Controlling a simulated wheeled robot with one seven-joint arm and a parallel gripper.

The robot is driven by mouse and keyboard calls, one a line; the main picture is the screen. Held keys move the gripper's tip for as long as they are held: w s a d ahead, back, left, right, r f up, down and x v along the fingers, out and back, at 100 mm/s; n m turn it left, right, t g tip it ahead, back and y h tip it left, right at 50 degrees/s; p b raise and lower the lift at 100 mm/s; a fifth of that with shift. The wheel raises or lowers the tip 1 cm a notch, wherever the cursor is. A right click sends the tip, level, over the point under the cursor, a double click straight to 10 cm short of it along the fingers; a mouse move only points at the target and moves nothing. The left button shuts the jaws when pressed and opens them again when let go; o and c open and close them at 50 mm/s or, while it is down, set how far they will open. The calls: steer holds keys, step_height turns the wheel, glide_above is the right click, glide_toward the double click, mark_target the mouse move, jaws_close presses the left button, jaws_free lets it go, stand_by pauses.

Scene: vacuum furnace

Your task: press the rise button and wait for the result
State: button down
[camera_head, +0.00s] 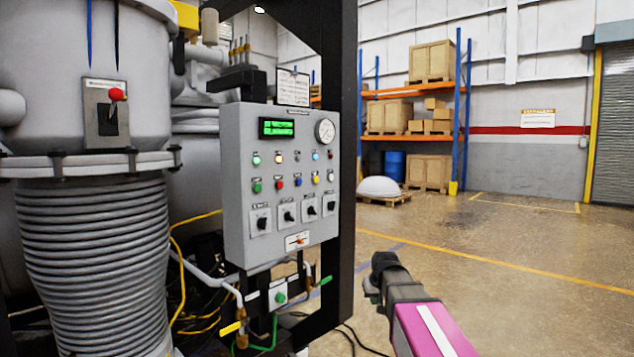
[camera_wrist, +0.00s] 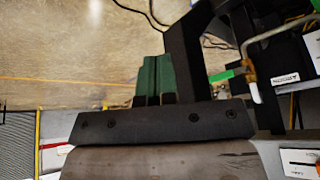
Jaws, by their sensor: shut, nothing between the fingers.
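A grey control panel (camera_head: 237,180) faces me at centre left, with a green-lit display (camera_head: 279,128), a round gauge (camera_head: 325,131) and a row of small lamps. Below the lamps is a row of coloured push buttons, among them a green button (camera_head: 257,187) and a red button (camera_head: 279,184). A lower small box carries another green button (camera_head: 281,297). The labels are too small to read, so I cannot tell which is the rise button. My gripper (camera_head: 371,287) is right of and below the panel, apart from it. Its green fingers (camera_wrist: 153,78) are together and empty in the wrist view.
A large grey furnace vessel (camera_head: 85,95) with a ribbed column stands at left. A black frame post (camera_head: 345,150) runs beside the panel. Pipes, a yellow cable and black cables hang below. Open floor (camera_head: 480,285) lies to the right, with a crate rack (camera_head: 410,95) behind.

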mark_target(316, 180)
steer(key=w+a+r+n+t+y, duration=0.1)
steer(key=w+a+r, duration=0.2)
steer(key=r, duration=0.9)
steer(key=w+a+r+t, duration=0.2)
steer(key=w+a+r, duration=0.1)
steer(key=r, duration=1)
steer(key=w+a+r+n+t+y, duration=0.1)
steer(key=a+r, duration=0.4)
steer(key=r, duration=0.7)
steer(key=w+t, duration=0.1)
steer(key=w, duration=0.1)
steer(key=shift+w+a+r+n+y, duration=0.15)
steer(key=shift+w+r+n+y, duration=0.15)
steer(key=shift+w, duration=0.1)
steer(key=w+a, duration=0.5)
steer(key=a, duration=0.2)
steer(key=shift+w, duration=0.15)
steer(key=shift+w+a, duration=0.25)
